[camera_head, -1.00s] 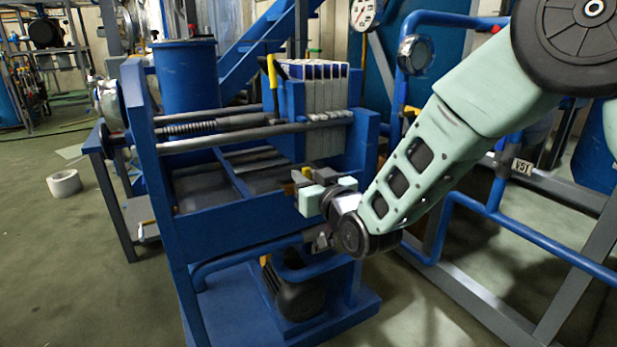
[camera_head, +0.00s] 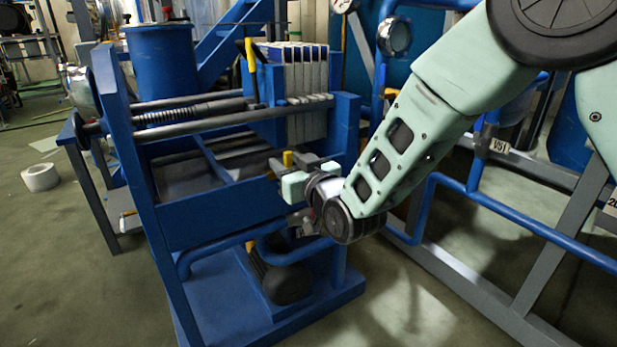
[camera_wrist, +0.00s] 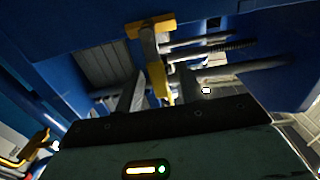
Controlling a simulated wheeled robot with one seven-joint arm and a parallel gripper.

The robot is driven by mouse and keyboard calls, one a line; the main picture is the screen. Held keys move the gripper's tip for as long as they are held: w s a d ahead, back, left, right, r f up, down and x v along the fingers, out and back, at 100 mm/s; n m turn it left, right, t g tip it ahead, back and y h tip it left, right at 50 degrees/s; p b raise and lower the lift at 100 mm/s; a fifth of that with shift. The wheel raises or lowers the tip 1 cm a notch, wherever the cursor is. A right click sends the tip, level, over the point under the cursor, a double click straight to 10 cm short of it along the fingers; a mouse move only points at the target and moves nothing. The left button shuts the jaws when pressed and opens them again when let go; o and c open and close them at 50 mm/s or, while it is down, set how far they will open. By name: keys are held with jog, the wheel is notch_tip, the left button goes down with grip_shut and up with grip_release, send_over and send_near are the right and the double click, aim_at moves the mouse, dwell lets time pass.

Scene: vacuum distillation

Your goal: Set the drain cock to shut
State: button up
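The drain cock shows in the wrist view as a grey body with a yellow T-shaped end (camera_wrist: 150,27) and a yellow lever part (camera_wrist: 160,82) running down toward my gripper. In the head view a small yellow piece of it (camera_head: 288,158) shows at the front of the blue press frame. My gripper (camera_head: 292,165) is right at it. In the wrist view the two dark fingers of my gripper (camera_wrist: 160,90) stand apart, one on each side of the yellow lever, with gaps visible. The lower end of the lever is hidden behind my gripper's body.
The blue press frame (camera_head: 215,205) surrounds the spot, with steel rods (camera_head: 230,122) and pale plates (camera_head: 305,85) above. A blue pipe (camera_head: 215,255) and a dark round part (camera_head: 287,283) lie below. Blue piping (camera_head: 520,240) stands to the right.

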jog(key=p+v, duration=0.3)
jog(key=v, duration=1.4)
jog(key=s+d+f+g+h, duration=0.1)
jog(key=s+d+g+h, duration=0.5)
jog(key=s, duration=0.4)
jog(key=s+d+f+g+h, duration=0.1)
jog(key=s+d+g+h, duration=0.25)
jog(key=s+g, duration=0.65)
notch_tip(320, 180, up, 38)
jog(key=s+d+t+p, duration=0.1)
jog(key=p, duration=3.6)
jog(key=shift+s+d+f+n, duration=0.2)
jog(key=shift+s+f+n, duration=0.05)
jog(key=shift+s+n, duration=0.1)
